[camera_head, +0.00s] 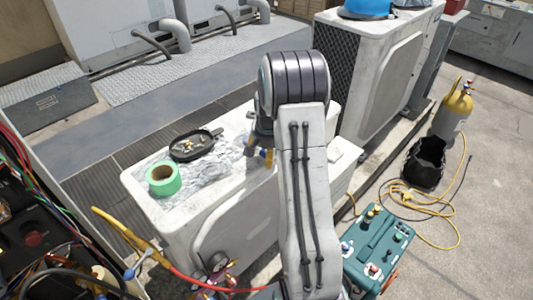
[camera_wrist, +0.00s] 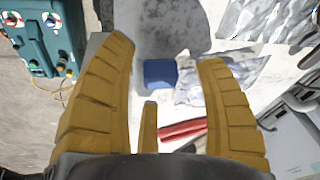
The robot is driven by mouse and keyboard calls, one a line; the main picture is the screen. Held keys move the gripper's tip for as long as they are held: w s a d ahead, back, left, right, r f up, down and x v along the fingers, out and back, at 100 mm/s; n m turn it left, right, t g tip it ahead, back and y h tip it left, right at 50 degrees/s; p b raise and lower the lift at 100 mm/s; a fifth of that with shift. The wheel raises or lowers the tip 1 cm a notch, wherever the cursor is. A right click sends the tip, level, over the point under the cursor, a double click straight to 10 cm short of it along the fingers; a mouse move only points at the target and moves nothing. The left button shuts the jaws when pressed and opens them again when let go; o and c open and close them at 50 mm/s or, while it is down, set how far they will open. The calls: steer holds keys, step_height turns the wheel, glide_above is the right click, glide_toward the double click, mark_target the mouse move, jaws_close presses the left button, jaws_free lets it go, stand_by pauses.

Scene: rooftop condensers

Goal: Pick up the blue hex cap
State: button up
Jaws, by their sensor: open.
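My gripper (camera_wrist: 165,52) is open, with a clear gap on both sides of the cap and nothing held. In the head view my gripper (camera_head: 266,157) is mostly behind my arm, over the top of the white condenser unit (camera_head: 230,190). The cap cannot be made out in that view.
Crumpled foil (camera_head: 205,172), a green tape roll (camera_head: 163,180) and a black tray (camera_head: 195,145) lie left of my gripper on the unit. Red handles (camera_wrist: 182,131) show near the fingers. A teal machine (camera_head: 378,250) stands on the ground at right.

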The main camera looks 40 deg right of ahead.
steer(key=c, duration=0.8)
steer(key=shift+c, duration=0.2)
